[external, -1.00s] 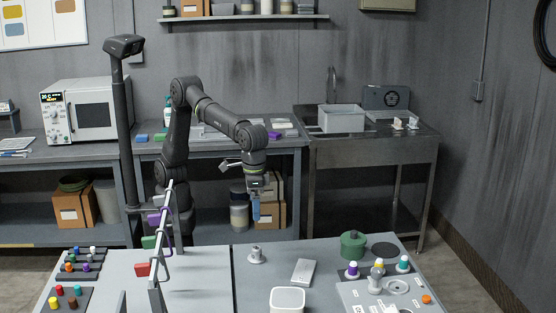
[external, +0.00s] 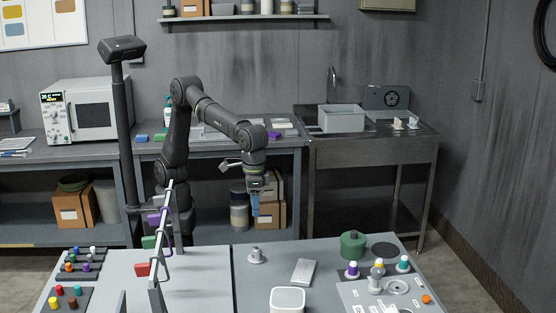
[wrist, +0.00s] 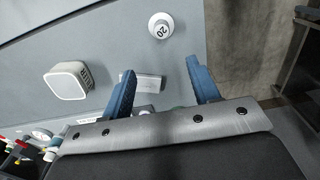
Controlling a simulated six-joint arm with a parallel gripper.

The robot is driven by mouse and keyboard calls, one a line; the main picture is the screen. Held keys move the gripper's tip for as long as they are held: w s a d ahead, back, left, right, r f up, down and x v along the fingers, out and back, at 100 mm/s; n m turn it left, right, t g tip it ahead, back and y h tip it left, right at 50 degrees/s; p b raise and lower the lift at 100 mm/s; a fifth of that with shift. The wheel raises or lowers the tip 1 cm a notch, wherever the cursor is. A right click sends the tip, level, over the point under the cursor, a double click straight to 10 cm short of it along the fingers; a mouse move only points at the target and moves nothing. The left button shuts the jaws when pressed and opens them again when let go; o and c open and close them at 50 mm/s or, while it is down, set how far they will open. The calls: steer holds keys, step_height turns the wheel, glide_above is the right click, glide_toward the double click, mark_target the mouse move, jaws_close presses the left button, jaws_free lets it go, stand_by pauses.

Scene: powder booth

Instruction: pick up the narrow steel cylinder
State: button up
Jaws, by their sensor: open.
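A small grey metallic cylinder (external: 256,252) stands upright on a wider pale round base at the back of the front table, left of the flat silver block (external: 303,272). It seems to be the narrow steel cylinder. In the wrist view it appears from above as a round piece (wrist: 161,25) marked "20", beyond the fingertips. My gripper (external: 258,208) hangs pointing down above and behind the table's back edge, apart from the cylinder. In the wrist view my gripper (wrist: 160,66) has its two blue fingers wide apart, with nothing held between them.
A white container (external: 287,300) stands at the front. A green lidded pot (external: 353,246) and a panel with several coloured-capped pieces (external: 352,290) are to the right. A rail with coloured clips (external: 166,235) rises on the left.

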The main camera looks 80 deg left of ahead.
steer(key=m+t+h, duration=0.1)
steer(key=m+h, duration=0.3)
steer(key=m, duration=1)
glide_toward(256, 247)
steer(key=x, duration=1)
steer(key=shift+d+f, duration=0.15)
steer(key=shift+f, duration=0.2)
steer(key=c, duration=1.1)
steer(key=shift+c, duration=0.3)
steer(key=shift+r, duration=0.15)
